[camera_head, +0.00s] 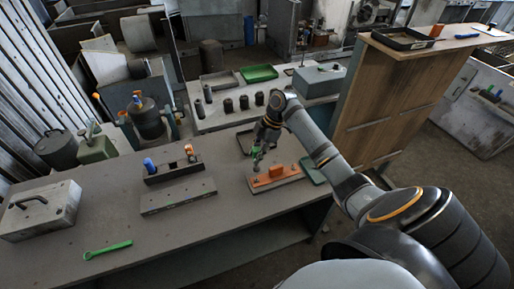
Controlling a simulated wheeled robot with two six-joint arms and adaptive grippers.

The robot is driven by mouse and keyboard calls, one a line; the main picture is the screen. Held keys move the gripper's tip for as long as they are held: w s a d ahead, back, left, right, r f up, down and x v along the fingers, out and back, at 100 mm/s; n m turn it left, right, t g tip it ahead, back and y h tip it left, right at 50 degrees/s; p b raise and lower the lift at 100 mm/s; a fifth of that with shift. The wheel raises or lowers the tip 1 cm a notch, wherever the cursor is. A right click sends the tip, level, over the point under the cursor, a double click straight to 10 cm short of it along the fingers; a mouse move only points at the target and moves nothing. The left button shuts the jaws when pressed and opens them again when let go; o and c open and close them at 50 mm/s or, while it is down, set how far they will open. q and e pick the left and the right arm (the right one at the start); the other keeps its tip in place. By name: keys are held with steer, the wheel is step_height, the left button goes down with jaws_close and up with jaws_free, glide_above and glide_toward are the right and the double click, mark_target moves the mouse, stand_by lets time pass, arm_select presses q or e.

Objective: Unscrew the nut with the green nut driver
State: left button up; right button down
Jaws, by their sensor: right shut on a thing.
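My right gripper (262,146) is shut on the green nut driver (256,154), which shows only as a small green piece below the fingers. The driver stands roughly upright above the left part of the orange housing (275,176). The housing lies on a light base plate on the bench. The nut is too small or hidden to make out, and I cannot tell whether the driver touches it. My left gripper is not in view.
A tool rack (172,174) with a blue and an orange handle stands left on the bench (150,222). A green wrench (107,249) lies at the front left, near a grey toolbox (40,211). A dark tray is behind the housing.

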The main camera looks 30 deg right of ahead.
mark_target(257, 166)
steer(key=shift+f+b, duration=0.45)
steer(key=shift+f, duration=0.1)
step_height(257, 166, down, 4)
steer(key=b, duration=0.3)
steer(key=shift+r+b, duration=0.25)
steer(key=shift+b, duration=0.05)
steer(key=shift+f, duration=0.65)
steer(key=shift+f, duration=0.25)
